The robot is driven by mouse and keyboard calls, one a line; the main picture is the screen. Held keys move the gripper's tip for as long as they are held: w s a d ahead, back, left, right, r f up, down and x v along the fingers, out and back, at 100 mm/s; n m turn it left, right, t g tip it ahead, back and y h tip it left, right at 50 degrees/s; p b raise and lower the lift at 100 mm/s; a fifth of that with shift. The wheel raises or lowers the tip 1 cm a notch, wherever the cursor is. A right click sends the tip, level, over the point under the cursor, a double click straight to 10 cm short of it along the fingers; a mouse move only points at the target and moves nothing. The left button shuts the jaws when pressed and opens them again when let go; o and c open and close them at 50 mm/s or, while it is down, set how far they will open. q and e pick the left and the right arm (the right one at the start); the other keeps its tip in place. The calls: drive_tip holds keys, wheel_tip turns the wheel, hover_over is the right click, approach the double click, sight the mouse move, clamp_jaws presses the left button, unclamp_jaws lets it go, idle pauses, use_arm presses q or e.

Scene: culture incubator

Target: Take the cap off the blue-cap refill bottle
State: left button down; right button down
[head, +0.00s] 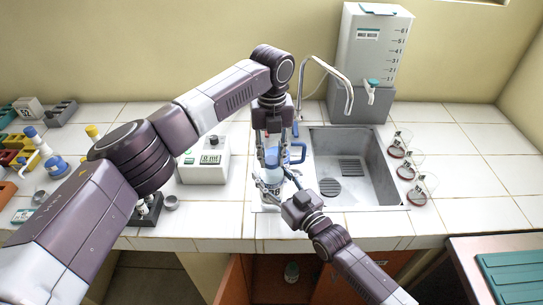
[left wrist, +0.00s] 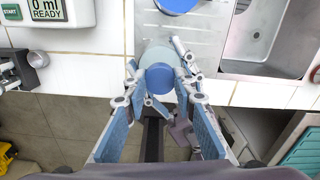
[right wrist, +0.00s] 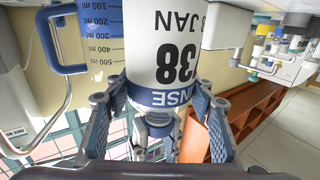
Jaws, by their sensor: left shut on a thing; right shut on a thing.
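The refill bottle (head: 270,186) stands upright near the counter's front edge, left of the sink, partly hidden by my arms. In the right wrist view its white label (right wrist: 172,50) appears upside down. My right gripper (right wrist: 158,103) is shut on the bottle's body from the front. My left gripper (left wrist: 160,84) comes down from above and is shut on the round blue cap (left wrist: 159,77), which lies over the bottle's top. I cannot tell whether the cap is still seated on the neck.
A graduated jug with a blue handle (head: 297,153) stands just behind the bottle. The sink (head: 354,170) is to the right, with a tap (head: 345,85) and several flasks (head: 414,167) beyond. A dispenser (head: 204,165) reading 0 ml stands left.

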use_arm(q)
drive_tip(key=n, duration=0.7)
drive_tip(key=shift+d, duration=0.1)
drive_tip(key=n, duration=0.7)
drive_tip(key=shift+n, duration=0.3)
drive_tip(key=n, duration=0.3)
drive_tip(key=shift+n, duration=0.4)
drive_tip(key=n, duration=0.3)
drive_tip(key=shift+n, duration=0.4)
drive_tip(key=n, duration=0.5)
drive_tip(key=shift+w+r+n, duration=0.1)
drive_tip(key=shift+n, duration=0.2)
drive_tip(key=n, duration=0.3)
drive_tip(key=shift+n, duration=0.4)
drive_tip(key=n, duration=0.3)
drive_tip(key=shift+n, duration=0.4)
drive_tip(key=n, duration=0.5)
drive_tip(key=shift+n, duration=0.4)
drive_tip(key=n, duration=0.6)
drive_tip(key=shift+r, duration=0.1)
drive_tip(key=n, duration=0.5)
drive_tip(key=shift+n, duration=0.3)
